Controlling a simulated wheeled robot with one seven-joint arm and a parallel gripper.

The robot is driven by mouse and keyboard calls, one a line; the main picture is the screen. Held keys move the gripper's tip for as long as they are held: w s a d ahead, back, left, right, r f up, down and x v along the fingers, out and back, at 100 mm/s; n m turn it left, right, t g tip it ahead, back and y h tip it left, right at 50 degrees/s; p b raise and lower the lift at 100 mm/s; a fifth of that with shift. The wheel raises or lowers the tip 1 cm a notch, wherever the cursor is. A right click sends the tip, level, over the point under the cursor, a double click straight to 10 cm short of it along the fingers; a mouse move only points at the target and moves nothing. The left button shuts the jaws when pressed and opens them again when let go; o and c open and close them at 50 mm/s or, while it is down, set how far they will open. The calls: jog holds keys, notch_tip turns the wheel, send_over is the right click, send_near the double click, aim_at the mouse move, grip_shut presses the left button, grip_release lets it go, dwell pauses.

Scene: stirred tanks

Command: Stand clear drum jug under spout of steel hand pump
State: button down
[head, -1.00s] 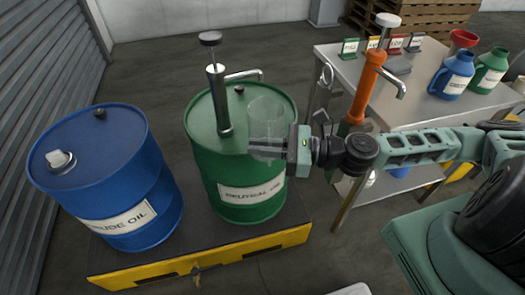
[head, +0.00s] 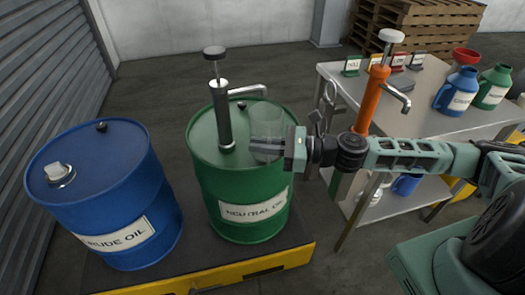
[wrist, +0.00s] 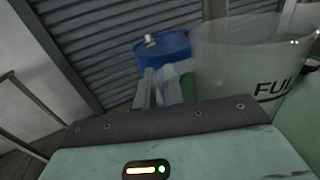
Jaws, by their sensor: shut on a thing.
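The steel hand pump (head: 224,118) stands upright on the green neutral oil drum (head: 245,185), with its spout (head: 248,88) pointing right. My gripper (head: 272,146) is shut on the clear jug (head: 266,122), which is upright over the right part of the drum top, below and close to the spout end. In the wrist view the jug (wrist: 245,55) fills the upper right, with part of a dark word on its side. Whether the jug's base touches the drum top is hard to tell.
A blue crude oil drum (head: 105,195) stands to the left on the same yellow-edged pallet (head: 245,270). A steel bench (head: 425,125) at the right holds an orange pump (head: 372,95), a blue jug (head: 457,92), a green jug (head: 492,88) and a red funnel (head: 465,56).

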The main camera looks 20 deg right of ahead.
aim_at(260, 134)
jog(key=shift+w+d+f+b, duration=0.15)
jog(key=shift+w+d+b, duration=0.05)
jog(key=shift+w, duration=0.9)
jog(key=shift+w+d+f+b, duration=0.15)
jog(key=shift+w+b, duration=0.05)
jog(key=shift+w, duration=0.85)
jog(key=shift+w+d+f+b, duration=0.15)
jog(key=shift+w+d+b, duration=0.05)
jog(key=shift+w, duration=0.9)
jog(key=shift+f+b, duration=0.35)
jog(key=shift+f, duration=0.25)
jog(key=c, duration=1.4)
grip_release()
jog(key=shift+c, duration=0.2)
jog(key=v, duration=1.7)
jog(key=shift+d+b, duration=0.25)
jog(key=shift+b, duration=0.2)
